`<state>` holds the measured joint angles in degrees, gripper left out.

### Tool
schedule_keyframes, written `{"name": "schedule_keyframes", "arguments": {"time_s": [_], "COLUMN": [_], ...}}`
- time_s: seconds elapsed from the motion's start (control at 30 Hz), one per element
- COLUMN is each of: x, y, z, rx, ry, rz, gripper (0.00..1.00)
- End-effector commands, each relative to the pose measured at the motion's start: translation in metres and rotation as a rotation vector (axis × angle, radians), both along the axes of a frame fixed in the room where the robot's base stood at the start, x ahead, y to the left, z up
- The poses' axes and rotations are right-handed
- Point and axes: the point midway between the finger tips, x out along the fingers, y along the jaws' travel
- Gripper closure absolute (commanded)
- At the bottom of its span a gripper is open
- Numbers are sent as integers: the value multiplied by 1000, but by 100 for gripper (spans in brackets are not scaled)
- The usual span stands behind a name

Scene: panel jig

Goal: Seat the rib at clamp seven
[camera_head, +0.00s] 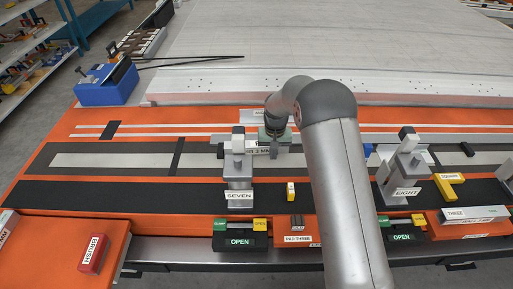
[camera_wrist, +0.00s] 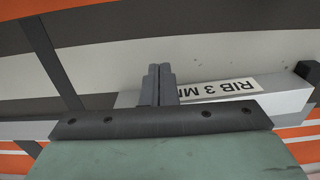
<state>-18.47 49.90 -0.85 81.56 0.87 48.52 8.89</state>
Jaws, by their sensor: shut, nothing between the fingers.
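The rib (camera_head: 260,150), a pale grey bar with a white "RIB 3 M…" label, lies just behind clamp seven (camera_head: 238,178), a grey upright on a block marked SEVEN. The clamp hides part of the rib in the head view. In the wrist view the rib (camera_wrist: 287,100) runs across behind my fingers, its label upside down. My gripper (camera_wrist: 158,72) is shut and empty, its fingertips together at the rib beside the label. I cannot tell whether they touch it. In the head view my gripper (camera_head: 273,146) is low over the rib, right of clamp seven.
A green OPEN marker (camera_head: 240,241) sits in front of clamp seven, with a small yellow block (camera_head: 291,192) to its right. Clamp eight (camera_head: 404,180) stands at right near a yellow square (camera_head: 447,186).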

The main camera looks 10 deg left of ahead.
Motion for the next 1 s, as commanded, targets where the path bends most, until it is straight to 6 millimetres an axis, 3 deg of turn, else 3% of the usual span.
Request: {"name": "schedule_keyframes", "arguments": {"time_s": [1.0], "x": [20], "y": [3], "z": [0], "rx": [0], "ry": [0], "rz": [0], "gripper": [100]}}
